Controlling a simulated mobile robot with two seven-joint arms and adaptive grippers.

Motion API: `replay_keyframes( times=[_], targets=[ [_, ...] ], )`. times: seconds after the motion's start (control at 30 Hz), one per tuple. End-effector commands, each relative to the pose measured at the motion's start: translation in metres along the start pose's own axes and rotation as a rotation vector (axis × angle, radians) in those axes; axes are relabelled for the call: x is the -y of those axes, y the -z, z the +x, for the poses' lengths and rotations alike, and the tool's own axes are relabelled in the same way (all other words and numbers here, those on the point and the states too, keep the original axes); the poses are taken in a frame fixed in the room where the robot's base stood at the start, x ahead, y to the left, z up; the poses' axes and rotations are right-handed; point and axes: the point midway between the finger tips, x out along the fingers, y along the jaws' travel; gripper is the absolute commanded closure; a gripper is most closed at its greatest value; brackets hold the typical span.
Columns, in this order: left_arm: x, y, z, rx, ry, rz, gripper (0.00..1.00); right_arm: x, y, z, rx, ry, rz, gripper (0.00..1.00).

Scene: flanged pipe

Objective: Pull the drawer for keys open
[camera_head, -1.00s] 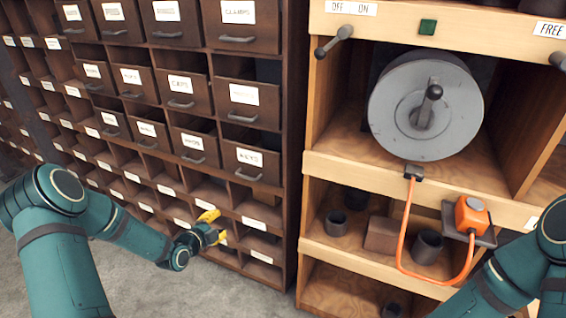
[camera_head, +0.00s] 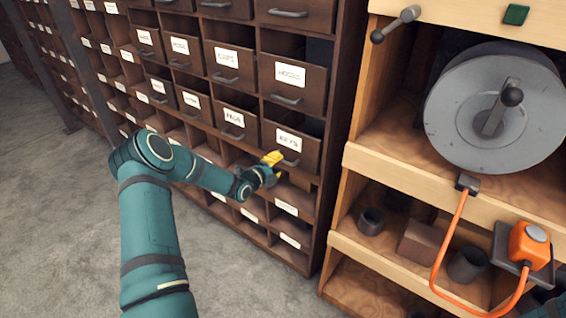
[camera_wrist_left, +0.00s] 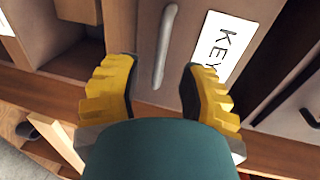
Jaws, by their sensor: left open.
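The keys drawer (camera_head: 309,151) is a dark brown wooden drawer at the right end of its row, with a white KEYS label and a grey bar handle. Its front looks about level with the drawers beside it. My left gripper (camera_head: 279,165), with yellow fingers, is at this drawer's front, by the handle. In the left wrist view, the handle (camera_wrist_left: 164,45) stands upright between the two open fingers of my left gripper (camera_wrist_left: 160,75), mostly beyond their tips. One finger overlaps the edge of the KEYS label (camera_wrist_left: 226,45). My right gripper is out of view.
Open cubbyholes with labels lie below the drawer row. To the right, a wooden shelf unit (camera_head: 400,172) holds a grey reel (camera_head: 460,115), dark cups, a block and an orange box (camera_head: 528,240) with a cable. Grey floor (camera_head: 60,220) is free at the left.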

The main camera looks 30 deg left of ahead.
Motion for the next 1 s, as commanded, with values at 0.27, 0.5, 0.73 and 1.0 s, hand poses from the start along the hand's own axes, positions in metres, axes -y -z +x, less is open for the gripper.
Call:
replay_keyframes(
  times=[0.27, 0.5, 0.73, 1.0],
  targets=[
    [-0.001, 0.0, 0.034, 0.001, 0.0, -0.001, 0.59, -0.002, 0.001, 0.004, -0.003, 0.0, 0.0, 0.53],
    [0.0, 0.0, 0.04, 0.001, -0.001, -0.001, 0.59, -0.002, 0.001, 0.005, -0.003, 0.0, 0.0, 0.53],
    [0.0, 0.0, 0.04, 0.001, -0.001, -0.001, 0.8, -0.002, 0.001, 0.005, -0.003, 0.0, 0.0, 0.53],
    [0.0, 0.0, 0.039, 0.001, -0.001, -0.001, 1.0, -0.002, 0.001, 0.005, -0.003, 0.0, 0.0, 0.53]
  ],
)
